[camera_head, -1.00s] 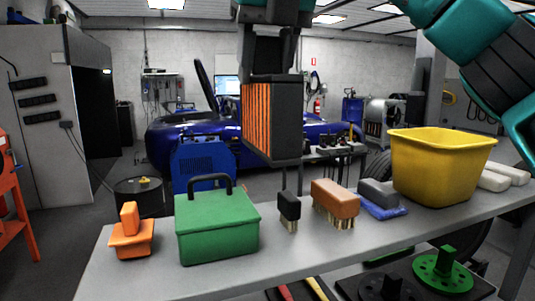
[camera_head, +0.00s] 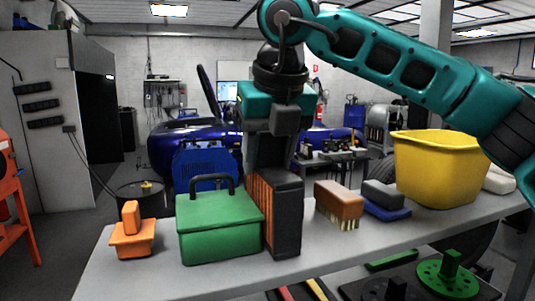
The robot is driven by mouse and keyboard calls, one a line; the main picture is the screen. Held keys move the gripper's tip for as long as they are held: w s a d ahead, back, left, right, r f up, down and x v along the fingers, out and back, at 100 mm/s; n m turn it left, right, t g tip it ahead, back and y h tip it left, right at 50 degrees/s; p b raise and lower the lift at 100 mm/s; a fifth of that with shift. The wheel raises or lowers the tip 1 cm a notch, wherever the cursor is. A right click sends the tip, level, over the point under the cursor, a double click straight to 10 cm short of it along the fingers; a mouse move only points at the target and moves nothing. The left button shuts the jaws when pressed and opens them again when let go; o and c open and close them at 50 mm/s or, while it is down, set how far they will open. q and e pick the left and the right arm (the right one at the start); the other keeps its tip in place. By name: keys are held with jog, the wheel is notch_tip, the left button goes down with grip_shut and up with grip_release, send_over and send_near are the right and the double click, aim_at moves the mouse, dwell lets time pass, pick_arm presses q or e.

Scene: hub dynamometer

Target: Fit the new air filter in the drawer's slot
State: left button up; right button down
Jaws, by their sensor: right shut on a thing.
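The air filter (camera_head: 285,222), a black-framed block with orange pleats on its left face, is upright in my right gripper (camera_head: 271,158). The gripper points down and is shut on the filter's top. The filter's lower end is at the grey table, just right of the green box; I cannot tell whether it touches the tabletop. My left gripper is not in view. I cannot make out a drawer or its slot.
The green box (camera_head: 218,228) with a dark handle is close on the filter's left. An orange block (camera_head: 132,238), a brown brush (camera_head: 338,203), a grey block on a blue pad (camera_head: 385,203) and a yellow bin (camera_head: 440,167) share the grey table (camera_head: 180,279).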

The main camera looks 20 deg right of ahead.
jog(key=shift+f, duration=0.15)
jog(key=c, duration=0.5)
grip_release()
